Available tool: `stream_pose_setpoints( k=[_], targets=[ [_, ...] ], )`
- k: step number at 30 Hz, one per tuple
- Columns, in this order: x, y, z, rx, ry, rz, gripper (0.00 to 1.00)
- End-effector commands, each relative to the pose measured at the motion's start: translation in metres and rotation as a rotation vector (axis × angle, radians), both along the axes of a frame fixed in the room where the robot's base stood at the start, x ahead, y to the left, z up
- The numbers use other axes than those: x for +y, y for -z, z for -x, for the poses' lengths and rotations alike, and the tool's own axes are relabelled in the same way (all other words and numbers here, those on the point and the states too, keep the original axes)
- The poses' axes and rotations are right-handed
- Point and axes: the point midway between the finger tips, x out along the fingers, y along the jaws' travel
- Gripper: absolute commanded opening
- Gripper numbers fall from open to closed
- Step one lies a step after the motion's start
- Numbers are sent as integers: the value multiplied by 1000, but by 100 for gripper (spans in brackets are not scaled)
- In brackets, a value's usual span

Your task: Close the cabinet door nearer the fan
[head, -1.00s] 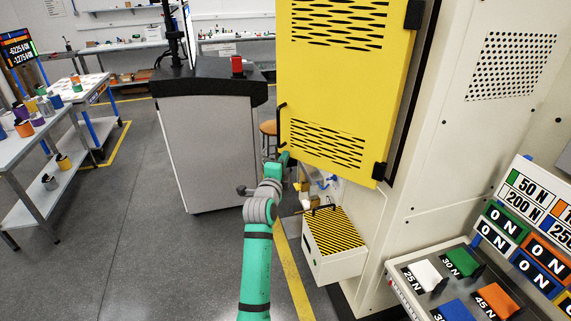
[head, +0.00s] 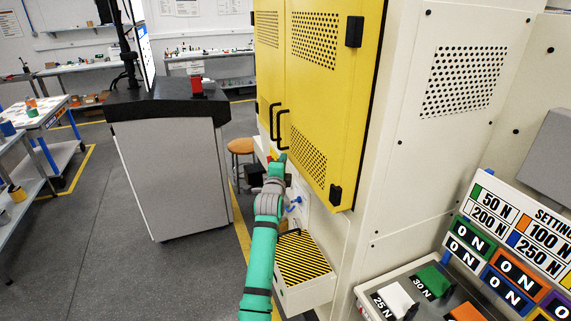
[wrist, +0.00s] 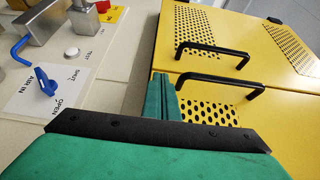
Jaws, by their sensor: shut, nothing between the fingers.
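The yellow cabinet has two perforated doors. The near door (head: 318,110) has black hinges on its right edge and a black handle (head: 283,129). The far door (head: 268,70) is beyond it, with its own handle beside the first. Both doors look flush or nearly flush with each other. In the wrist view, the near door (wrist: 290,125) and far door (wrist: 245,40) meet at a narrow seam. My gripper (head: 279,160) is shut and empty at the near door's lower handle-side corner. Its fingers (wrist: 163,97) overlap that door's edge; contact is unclear. I cannot make out a fan.
A striped-top box (head: 303,257) stands low beneath the doors. A control panel with a blue knob (wrist: 43,83) is below them. A grey console (head: 170,165) and a stool (head: 241,148) stand to the left. The floor between benches and console is clear.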

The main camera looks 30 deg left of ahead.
Motion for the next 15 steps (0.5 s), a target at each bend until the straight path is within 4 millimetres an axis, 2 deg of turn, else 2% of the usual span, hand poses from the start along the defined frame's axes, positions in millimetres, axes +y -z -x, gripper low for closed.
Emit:
stream_pose_setpoints(
  k=[15],
  targets=[
    [5, 0, 0, 1, -10, 1, 0]
  ],
)
